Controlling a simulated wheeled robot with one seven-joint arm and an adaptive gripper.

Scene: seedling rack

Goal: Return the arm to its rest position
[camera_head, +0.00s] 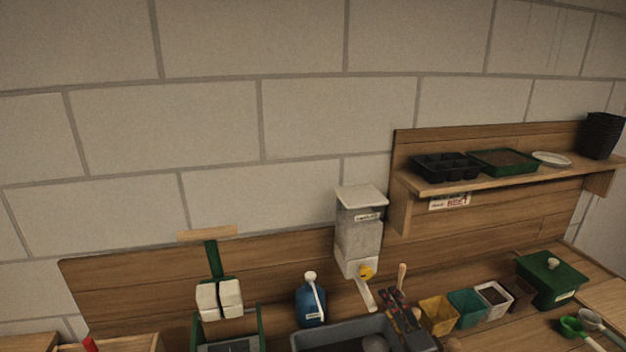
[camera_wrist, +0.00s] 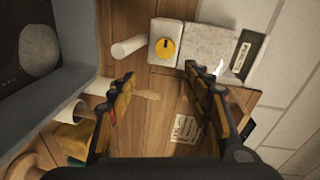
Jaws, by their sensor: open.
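My gripper (camera_wrist: 159,74) shows in the wrist view with its two dark, orange-marked fingers spread apart and no object held between them. In the head view my gripper (camera_head: 393,297) is low in the picture, at the right end of the grey tray and just right of the dispenser's spout. A wooden handle (camera_head: 402,275) rises behind it. The clear dispenser (camera_head: 358,235) with a yellow knob is on the wooden back panel, and it also shows beyond my fingers in the wrist view (camera_wrist: 207,47). Most of my arm is out of view.
The grey tray (camera_head: 330,337) and blue bottle (camera_head: 311,303) stand left of my gripper. Small pots, including a yellow one (camera_head: 438,316), and a green lidded box (camera_head: 551,280) stand right. A shelf (camera_head: 500,178) with trays juts out above right. The upper left wall is bare.

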